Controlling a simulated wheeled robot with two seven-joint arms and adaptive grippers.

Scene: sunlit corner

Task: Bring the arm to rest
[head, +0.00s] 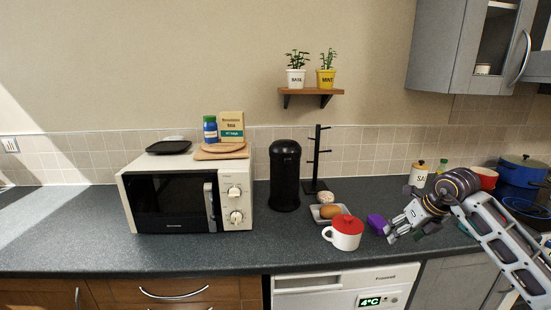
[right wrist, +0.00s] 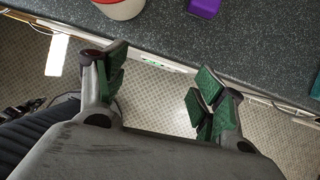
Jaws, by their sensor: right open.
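My right arm comes in from the right in the head view. Its gripper (head: 393,229) is near the front edge of the dark counter (head: 190,252), to the right of the white mug with a red lid (head: 344,236). In the right wrist view the gripper (right wrist: 158,90) is open and empty, with its green-padded fingers spread apart over the counter's edge and the floor. A purple block (head: 376,223) lies just beyond the gripper; it also shows at the top of the right wrist view (right wrist: 205,6). My left gripper is in neither view.
A tray (head: 318,218) with bread-like items sits behind the mug. A black canister (head: 285,175), a mug stand (head: 317,160) and a white microwave (head: 238,190) stand to the left. A blue pot (head: 520,172) and a jar (head: 418,176) stand at the right.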

